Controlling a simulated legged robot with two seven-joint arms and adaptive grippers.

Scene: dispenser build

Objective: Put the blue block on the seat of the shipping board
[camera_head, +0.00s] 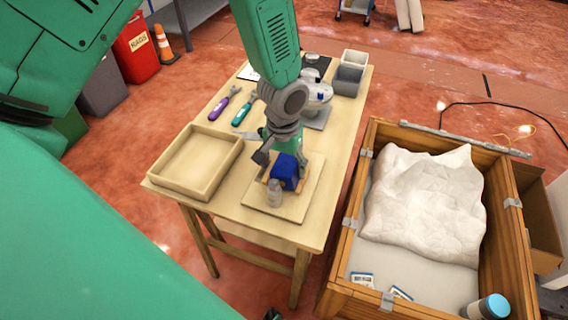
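The blue block (284,172) is at the shipping board (293,207), a pale square board near the front end of the wooden table. It appears to sit at the raised wooden seat (270,183), which is partly hidden behind it. My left gripper (277,160) points down right over the block. One dark finger shows at the block's left side; the other finger is hidden, so I cannot tell whether it grips the block. My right gripper is not clearly in view.
A grey bottle-like piece (274,192) stands on the board just in front of the block. An empty wooden tray (196,190) is to the left. Purple (225,103) and teal (245,110) tools lie behind it. A wooden crate (345,250) with a white sack (425,195) stands right.

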